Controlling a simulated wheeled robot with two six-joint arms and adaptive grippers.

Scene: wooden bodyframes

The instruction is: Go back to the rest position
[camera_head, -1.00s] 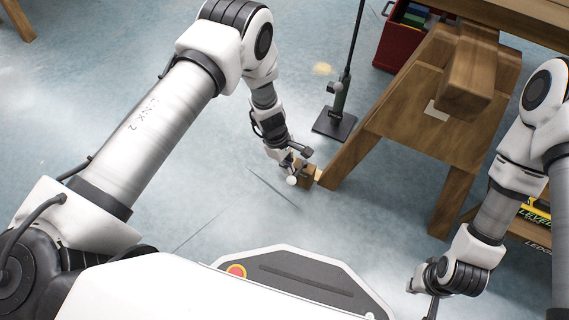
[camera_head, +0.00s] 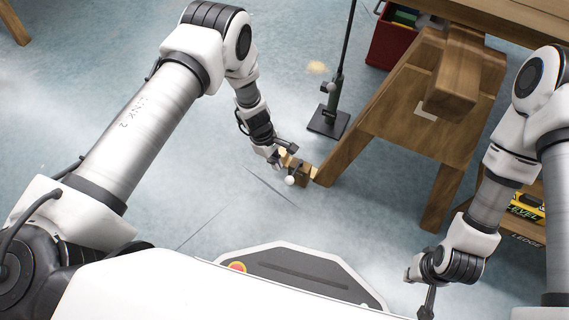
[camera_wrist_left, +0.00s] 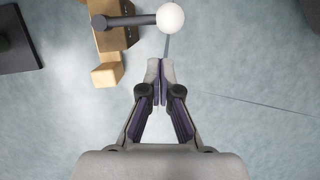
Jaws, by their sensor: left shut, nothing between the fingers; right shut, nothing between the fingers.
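My left gripper (camera_head: 280,157) is low over the floor, close to the foot of the wooden frame. In the left wrist view its fingers (camera_wrist_left: 160,72) meet at the tips and hold nothing. A wooden block with a dark rod and white ball (camera_wrist_left: 170,18) on it lies just ahead and left of the fingers, apart from them in that view. My right gripper (camera_head: 428,300) is at the lower right, partly cut off by the picture's bottom edge, near my base.
A wooden trestle (camera_head: 425,115) stands on the right under a wooden tabletop (camera_head: 500,22). A dark stand (camera_head: 328,122) is on the floor beside it. A red box (camera_head: 385,45) sits behind. A yellow level (camera_head: 527,208) lies at the right.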

